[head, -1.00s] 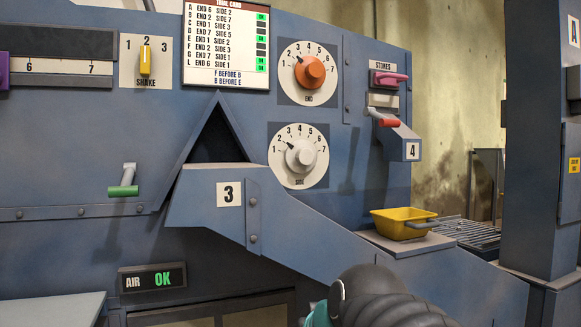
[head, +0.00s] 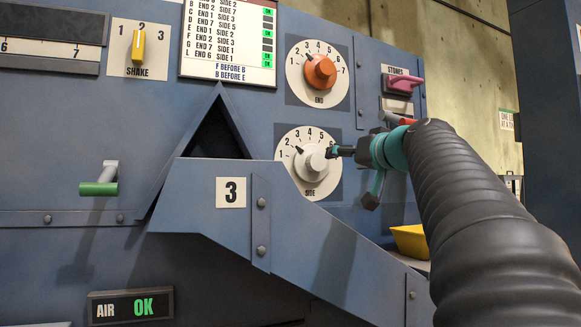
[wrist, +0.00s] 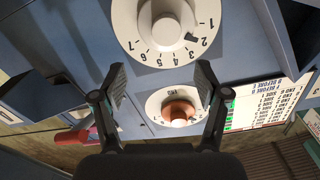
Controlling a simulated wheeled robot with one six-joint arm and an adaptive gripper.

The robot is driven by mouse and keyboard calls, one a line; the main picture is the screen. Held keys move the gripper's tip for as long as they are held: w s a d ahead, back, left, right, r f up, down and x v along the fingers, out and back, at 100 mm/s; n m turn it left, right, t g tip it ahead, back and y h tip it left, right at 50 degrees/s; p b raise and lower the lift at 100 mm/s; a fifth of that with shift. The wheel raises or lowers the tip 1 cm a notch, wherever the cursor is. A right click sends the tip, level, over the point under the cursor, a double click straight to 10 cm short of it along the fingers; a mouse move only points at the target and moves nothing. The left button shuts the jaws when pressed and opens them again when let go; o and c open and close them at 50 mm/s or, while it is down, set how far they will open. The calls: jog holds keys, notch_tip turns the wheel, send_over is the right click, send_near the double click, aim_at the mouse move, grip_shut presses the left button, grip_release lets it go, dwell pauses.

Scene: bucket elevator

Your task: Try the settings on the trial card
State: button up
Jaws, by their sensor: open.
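My gripper (head: 335,152) is at the right edge of the SIDE dial (head: 308,165) in the head view; contact cannot be told. In the wrist view my gripper (wrist: 162,75) has its fingers spread with nothing between the tips. The white SIDE knob (wrist: 166,26) lies beyond the tips, its black pointer at about 2. The orange END knob (head: 321,71) has its pointer up-left, near 2 or 3. It also shows upside down in the wrist view (wrist: 178,110). The trial card (head: 228,40) has several rows, some marked with green OK; its top is cut off.
A yellow SHAKE switch (head: 138,47) stands at about 2. A green-handled lever (head: 100,185) is at left. The AIR display (head: 130,306) reads OK. The pink STONES handle (head: 402,82) is at right. Chute 3 (head: 231,192) juts out below the dials. A yellow pan (head: 409,240) is partly hidden by my arm.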

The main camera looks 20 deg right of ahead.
aim_at(319, 162)
jog(key=w, duration=0.3)
jog(key=w+a+p, duration=0.1)
jog(key=w, duration=0.3)
jog(key=w+p, duration=0.1)
jog(key=w, duration=0.2)
jog(key=shift+w+a, duration=0.2)
jog(key=shift+w, duration=0.2)
jog(key=shift+w+p, duration=0.4)
jog(key=shift+w, duration=0.55)
